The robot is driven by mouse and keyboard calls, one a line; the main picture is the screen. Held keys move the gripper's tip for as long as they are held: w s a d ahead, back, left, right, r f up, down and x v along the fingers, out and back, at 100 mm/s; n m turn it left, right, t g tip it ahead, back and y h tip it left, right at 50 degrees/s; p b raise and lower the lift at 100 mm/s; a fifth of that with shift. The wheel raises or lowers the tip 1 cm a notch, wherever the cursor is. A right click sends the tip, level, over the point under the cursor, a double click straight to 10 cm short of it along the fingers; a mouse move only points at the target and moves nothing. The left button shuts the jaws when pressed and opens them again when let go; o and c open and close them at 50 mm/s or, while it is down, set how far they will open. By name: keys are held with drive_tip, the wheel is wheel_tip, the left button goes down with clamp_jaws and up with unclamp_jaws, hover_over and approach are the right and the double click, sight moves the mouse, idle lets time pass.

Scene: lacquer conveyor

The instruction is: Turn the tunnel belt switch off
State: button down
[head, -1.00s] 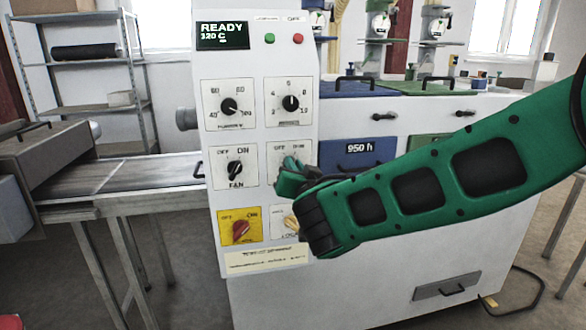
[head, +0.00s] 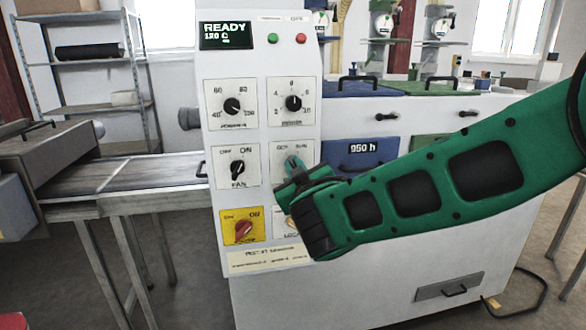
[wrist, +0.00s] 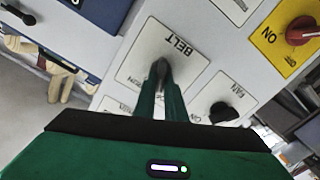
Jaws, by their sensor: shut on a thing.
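The belt switch (head: 280,152) is a white plate with a dark knob in the middle right of the control panel in the head view. Its lettering is blurred there. My gripper (head: 293,164) reaches the switch from the lower right. In the wrist view my gripper (wrist: 163,88) is shut on the knob, one green finger on each side. The fingers hide most of the knob, so its exact setting is unclear.
The fan switch (head: 238,168) is just left of the belt switch. The red knob on a yellow plate (head: 243,229) is below left. A partly covered switch (head: 287,230) lies under my gripper. The tunnel conveyor (head: 125,175) runs left from the panel.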

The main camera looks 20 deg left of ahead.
drive_tip(key=shift+s+f+n, duration=0.1)
drive_tip(key=shift+f+n, duration=0.05)
drive_tip(key=shift+n, duration=0.35)
drive_tip(key=c, duration=1.8)
unclamp_jaws()
drive_tip(key=shift+s, duration=0.1)
drive_tip(key=v, duration=1)
drive_tip(key=shift+s+d, duration=0.15)
